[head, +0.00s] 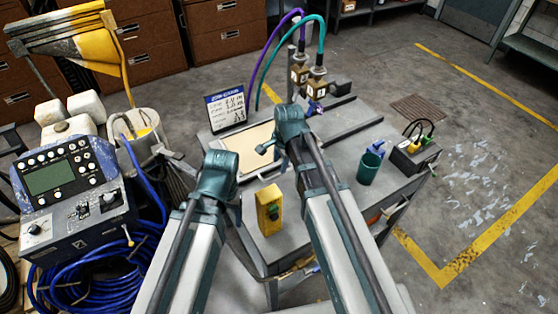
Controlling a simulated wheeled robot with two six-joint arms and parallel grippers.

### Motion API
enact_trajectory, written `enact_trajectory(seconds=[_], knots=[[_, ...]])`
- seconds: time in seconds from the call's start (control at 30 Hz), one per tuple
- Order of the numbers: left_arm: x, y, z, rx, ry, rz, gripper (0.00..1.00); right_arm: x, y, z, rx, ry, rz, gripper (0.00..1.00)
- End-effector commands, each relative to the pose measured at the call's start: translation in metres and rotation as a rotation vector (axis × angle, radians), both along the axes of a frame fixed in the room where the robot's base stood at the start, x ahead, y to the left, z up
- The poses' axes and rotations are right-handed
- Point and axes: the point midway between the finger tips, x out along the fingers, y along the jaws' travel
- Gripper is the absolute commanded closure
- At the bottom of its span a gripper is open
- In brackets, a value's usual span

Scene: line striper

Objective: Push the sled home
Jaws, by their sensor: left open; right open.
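A small carriage with two brass-coloured spray heads (309,80) stands at the back of the grey workbench (325,185), beside an upright post. It looks like the sled, with a purple hose and a teal hose running up from it. A blue part (316,107) shows just below it. My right gripper (268,148) is open and empty, over the pale panel on the bench, in front of the carriage and apart from it. My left gripper (220,168) is over the bench's left edge; its fingers are mostly hidden by its wrist, and nothing shows in it.
A sign board (226,108) stands at the bench's back left. A dark green cup (369,167) and a black box with cables (413,153) are on the right. A control console (70,190) and blue hose crowd the left.

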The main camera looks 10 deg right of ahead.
Motion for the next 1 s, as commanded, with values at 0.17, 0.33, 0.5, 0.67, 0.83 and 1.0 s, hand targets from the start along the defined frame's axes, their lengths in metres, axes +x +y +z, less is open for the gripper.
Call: enact_trajectory(seconds=[0.17,0.33,0.5,0.67,0.83,1.0], knots=[[0.0,0.0,0.036,0.0,0.0,0.0,0.28,-0.006,-0.002,0.036,0.001,0.0,0.0,0.55],[0.0,0.0,0.061,0.0,0.0,0.0,0.28,-0.01,-0.003,0.061,0.001,0.0,0.0,0.55],[0.0,0.0,0.075,0.0,0.0,-0.001,0.28,-0.013,-0.004,0.075,0.001,0.001,0.0,0.55],[0.0,0.0,0.076,0.0,0.0,-0.001,0.28,-0.014,-0.004,0.076,0.002,0.002,0.0,0.55],[0.0,0.0,0.075,0.0,0.0,-0.001,0.28,-0.014,-0.004,0.075,0.002,0.002,0.0,0.55],[0.0,0.0,0.075,0.0,0.0,-0.001,0.28,-0.014,-0.004,0.075,0.001,0.0,0.0,0.55]])
